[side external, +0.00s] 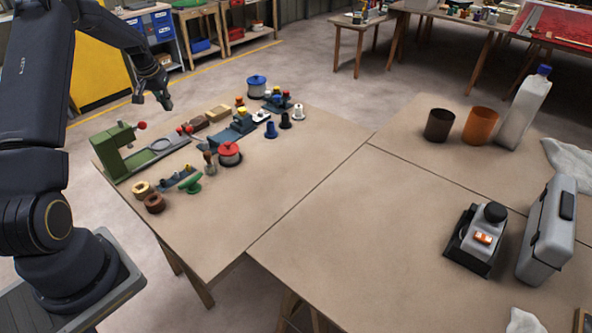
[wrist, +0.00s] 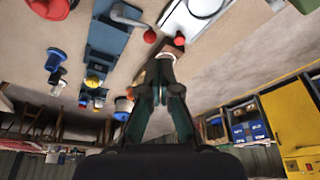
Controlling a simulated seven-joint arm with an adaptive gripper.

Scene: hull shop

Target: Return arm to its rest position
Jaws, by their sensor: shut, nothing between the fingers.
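My gripper (side external: 165,99) hangs at the upper left in the side external view, above and beyond the far left edge of the near table. It is shut and empty, and apart from everything on the table. In the wrist view my gripper (wrist: 160,97) points up the picture with its fingers together. Behind it in that view are the tabletop and several small parts. My arm rises from its base at the left and bends over toward the table.
The near table (side external: 300,165) holds a green machine (side external: 112,150), a red-topped spool (side external: 229,153), a blue-topped spool (side external: 256,87) and several small parts. Its right part is bare. A grey case (side external: 548,232) and a black device (side external: 475,240) stand at right. A yellow cabinet (side external: 98,70) stands behind my arm.

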